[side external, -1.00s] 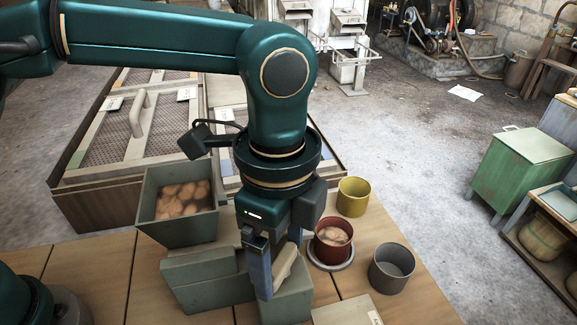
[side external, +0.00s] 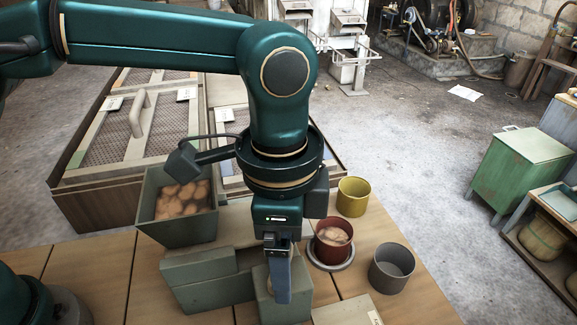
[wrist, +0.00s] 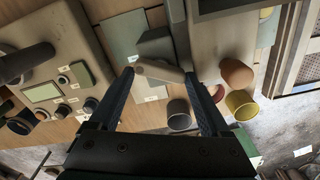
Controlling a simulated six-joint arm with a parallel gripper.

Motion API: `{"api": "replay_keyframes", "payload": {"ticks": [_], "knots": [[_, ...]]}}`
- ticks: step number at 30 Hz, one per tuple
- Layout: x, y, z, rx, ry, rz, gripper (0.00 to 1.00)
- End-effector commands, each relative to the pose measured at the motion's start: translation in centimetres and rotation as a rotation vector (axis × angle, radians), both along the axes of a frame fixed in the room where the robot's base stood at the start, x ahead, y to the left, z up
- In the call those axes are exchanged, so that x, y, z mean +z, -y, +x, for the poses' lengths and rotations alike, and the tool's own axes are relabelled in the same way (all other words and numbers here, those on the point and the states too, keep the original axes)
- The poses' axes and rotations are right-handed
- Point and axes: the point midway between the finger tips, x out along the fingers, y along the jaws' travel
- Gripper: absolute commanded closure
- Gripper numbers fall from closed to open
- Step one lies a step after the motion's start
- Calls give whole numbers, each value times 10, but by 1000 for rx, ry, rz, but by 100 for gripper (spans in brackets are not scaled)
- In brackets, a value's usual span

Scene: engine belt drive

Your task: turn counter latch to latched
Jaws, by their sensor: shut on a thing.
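The counter latch is a cream lever. In the wrist view the latch (wrist: 160,71) spans the gap between my fingertips. In the side view my fingers hide nearly all of it. It sits on a grey-green block (side external: 298,302) on the wooden table. My gripper (side external: 279,292) points down over this block with its fingers around the latch. It also shows in the wrist view (wrist: 159,76), shut on the latch with a finger at each end. The markings for the latch's positions cannot be read.
A grey-green bin (side external: 180,232) of brown round items stands left. A red pot (side external: 333,252) with similar items, a yellow pot (side external: 353,197) and a grey pot (side external: 391,268) stand close on the right. A low grey-green block (side external: 207,285) lies left of my gripper.

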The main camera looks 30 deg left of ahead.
Motion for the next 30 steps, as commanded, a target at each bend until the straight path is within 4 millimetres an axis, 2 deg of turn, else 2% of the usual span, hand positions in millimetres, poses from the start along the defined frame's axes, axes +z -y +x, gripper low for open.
{"api": "replay_keyframes", "payload": {"ticks": [1,20,21,22,23,30], "knots": [[0,-8,-2,7,-12,28,74],[0,-9,-2,6,-14,29,75],[0,-9,-2,6,-14,29,15],[0,-9,-2,6,-14,29,4],[0,-9,-2,6,-14,29,0],[1,-4,-1,6,-8,9,0]]}}
